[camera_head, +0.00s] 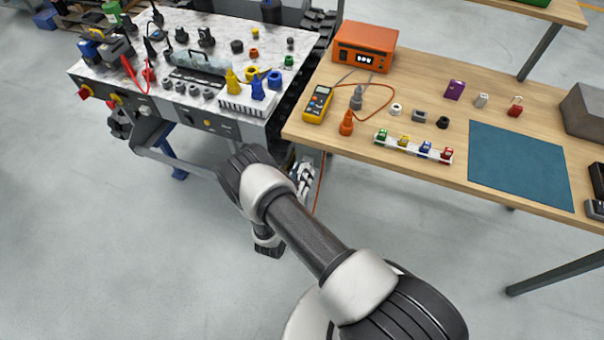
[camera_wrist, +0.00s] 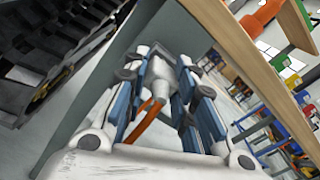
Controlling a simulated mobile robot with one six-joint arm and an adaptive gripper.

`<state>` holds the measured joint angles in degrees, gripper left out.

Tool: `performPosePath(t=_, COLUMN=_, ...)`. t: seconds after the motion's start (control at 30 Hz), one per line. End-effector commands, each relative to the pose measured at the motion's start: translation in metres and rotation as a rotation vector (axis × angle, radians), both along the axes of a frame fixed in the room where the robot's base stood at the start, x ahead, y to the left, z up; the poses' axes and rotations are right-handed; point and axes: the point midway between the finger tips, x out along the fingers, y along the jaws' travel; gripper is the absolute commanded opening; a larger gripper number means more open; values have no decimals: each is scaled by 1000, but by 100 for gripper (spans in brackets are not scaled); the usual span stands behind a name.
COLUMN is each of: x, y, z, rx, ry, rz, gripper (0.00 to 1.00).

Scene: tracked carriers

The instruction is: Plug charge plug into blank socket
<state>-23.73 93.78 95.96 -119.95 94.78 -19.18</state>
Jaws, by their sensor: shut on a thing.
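My gripper (camera_head: 303,176) is low in the gap between the tracked carrier (camera_head: 180,18) and the wooden table, below the tabletop. In the wrist view its blue-padded fingers (camera_wrist: 165,85) are shut on a pale grey-white plug (camera_wrist: 160,78), mostly hidden between them. An orange cable (camera_wrist: 142,122) runs from the plug towards the wrist. The carrier's front side has a red fitting (camera_head: 83,93), a yellow fitting (camera_head: 114,98) and a grey fitting (camera_head: 144,110). I cannot tell which one is the blank socket.
The table (camera_head: 455,195) carries an orange power supply (camera_head: 365,45), a yellow meter (camera_head: 317,104), a rack of coloured pieces (camera_head: 412,148) and a blue mat (camera_head: 515,165). Its near edge and the carrier's black track flank my gripper. The floor in front of the carrier is clear.

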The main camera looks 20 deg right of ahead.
Motion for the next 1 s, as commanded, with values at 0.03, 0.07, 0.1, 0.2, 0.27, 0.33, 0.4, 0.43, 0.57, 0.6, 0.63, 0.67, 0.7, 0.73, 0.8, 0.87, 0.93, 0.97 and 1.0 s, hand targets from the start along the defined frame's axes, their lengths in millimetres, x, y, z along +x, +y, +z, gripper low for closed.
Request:
performPosePath(t=0.03, x=0, y=0, z=0, rx=0, ry=0, rz=0, gripper=0)
performPosePath(t=0.07, x=0, y=0, z=0, rx=0, ry=0, rz=0, gripper=0)
performPosePath(t=0.1, x=0, y=0, z=0, rx=0, ry=0, rz=0, gripper=0)
performPosePath(t=0.2, x=0, y=0, z=0, rx=0, ry=0, rz=0, gripper=0)
performPosePath(t=0.27, x=0, y=0, z=0, rx=0, ry=0, rz=0, gripper=0)
performPosePath(t=0.33, x=0, y=0, z=0, rx=0, ry=0, rz=0, gripper=0)
performPosePath(t=0.4, x=1, y=-1, z=0, rx=1, ry=-1, rz=0, gripper=0)
performPosePath(t=0.43, x=1, y=-1, z=0, rx=1, ry=-1, rz=0, gripper=0)
performPosePath(t=0.57, x=3, y=-2, z=0, rx=1, ry=-1, rz=-1, gripper=0)
performPosePath(t=0.6, x=4, y=-3, z=0, rx=1, ry=-1, rz=-1, gripper=0)
performPosePath(t=0.63, x=4, y=-3, z=0, rx=1, ry=-1, rz=-1, gripper=0)
performPosePath(t=0.67, x=5, y=-3, z=0, rx=1, ry=-1, rz=-1, gripper=0)
performPosePath(t=0.7, x=5, y=-4, z=0, rx=1, ry=-1, rz=-1, gripper=0)
performPosePath(t=0.73, x=5, y=-4, z=0, rx=1, ry=-1, rz=0, gripper=26)
performPosePath(t=0.8, x=5, y=-4, z=0, rx=1, ry=-1, rz=0, gripper=31)
performPosePath(t=0.87, x=5, y=-4, z=0, rx=1, ry=-1, rz=0, gripper=35)
performPosePath(t=0.93, x=5, y=-4, z=0, rx=1, ry=-1, rz=0, gripper=39)
performPosePath(t=0.97, x=5, y=-4, z=0, rx=1, ry=-1, rz=0, gripper=41)
performPosePath(t=1.0, x=5, y=-4, z=0, rx=1, ry=-1, rz=0, gripper=44)
